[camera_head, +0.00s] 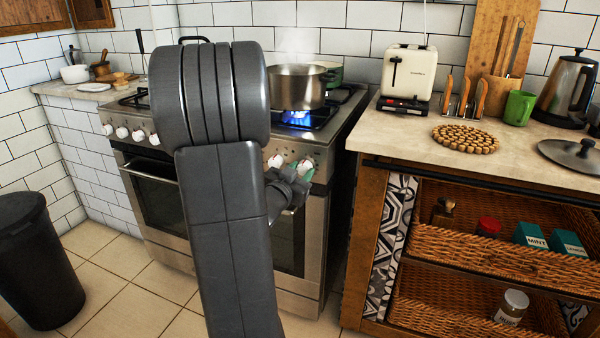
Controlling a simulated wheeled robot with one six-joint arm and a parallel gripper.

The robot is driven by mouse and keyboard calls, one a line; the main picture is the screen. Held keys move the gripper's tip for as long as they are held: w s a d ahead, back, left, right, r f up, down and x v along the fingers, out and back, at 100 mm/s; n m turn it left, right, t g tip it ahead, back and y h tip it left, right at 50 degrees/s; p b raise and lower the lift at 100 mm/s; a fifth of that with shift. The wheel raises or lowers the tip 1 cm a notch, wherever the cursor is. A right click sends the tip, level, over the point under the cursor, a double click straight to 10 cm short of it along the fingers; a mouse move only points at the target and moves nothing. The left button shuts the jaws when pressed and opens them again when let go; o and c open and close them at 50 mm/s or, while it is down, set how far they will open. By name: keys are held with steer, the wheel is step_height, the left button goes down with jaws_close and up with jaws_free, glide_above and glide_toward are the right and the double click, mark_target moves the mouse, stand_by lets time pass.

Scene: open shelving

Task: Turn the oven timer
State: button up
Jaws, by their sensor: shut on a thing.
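The stove with its oven (161,198) stands at the centre, with a row of white knobs along its front panel. My arm hides the middle of the panel. My gripper (301,180) is at the right part of the panel, shut on a white and greenish knob (306,169). Part of this knob is hidden by the gripper. Another white knob (275,161) shows just to its left. The frame does not show clearly which knob is the oven timer, or its markings.
A steaming pot (297,87) sits over a lit blue burner (297,119) above the panel. A wooden counter unit (372,185) with wicker drawers stands close on the right. A dark bin (38,260) stands at the left. The tiled floor (125,295) before the oven is clear.

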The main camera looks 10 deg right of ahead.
steer(key=shift+f+m+b, duration=0.15)
steer(key=shift+m+b, duration=0.55)
steer(key=shift+m, duration=0.4)
steer(key=m+b, duration=0.1)
steer(key=m, duration=0.1)
steer(key=shift+m, duration=0.4)
steer(key=o, duration=1)
steer(key=p+v, duration=0.1)
steer(key=v, duration=0.3)
steer(key=p+v, duration=0.1)
steer(key=v, duration=0.4)
steer(key=p+v, duration=0.1)
steer(key=v, duration=0.4)
steer(key=shift+d+r, duration=0.15)
steer(key=shift+r, duration=0.2)
steer(key=shift+w, duration=0.1)
